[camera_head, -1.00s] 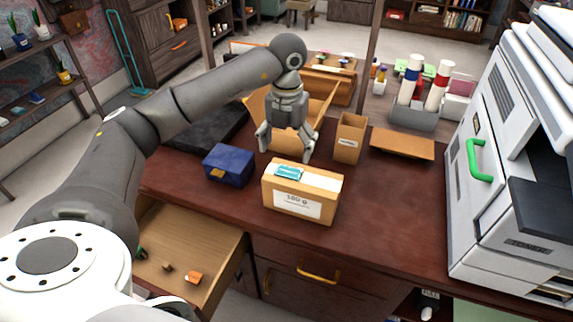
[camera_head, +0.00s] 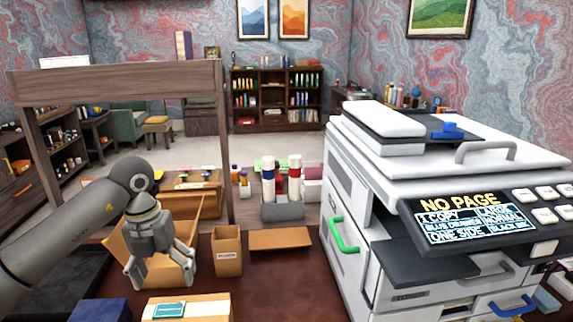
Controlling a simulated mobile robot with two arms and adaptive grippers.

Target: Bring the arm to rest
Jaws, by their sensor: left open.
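My left arm comes in from the left in the head view. Its gripper (camera_head: 160,279) points down over the desk with its fingers apart and nothing between them. It hangs in front of an open cardboard box (camera_head: 128,245). A cardboard box with a teal item on top (camera_head: 207,307) is at the lower edge, to the right of and nearer than the gripper. My right gripper does not show.
A blue box (camera_head: 100,311) is cut off at the lower edge. A small open carton (camera_head: 227,252) and a flat brown piece (camera_head: 281,240) lie right of the gripper. A large printer (camera_head: 352,265) with a green handle fills the right side. Bare desk (camera_head: 275,285) lies between.

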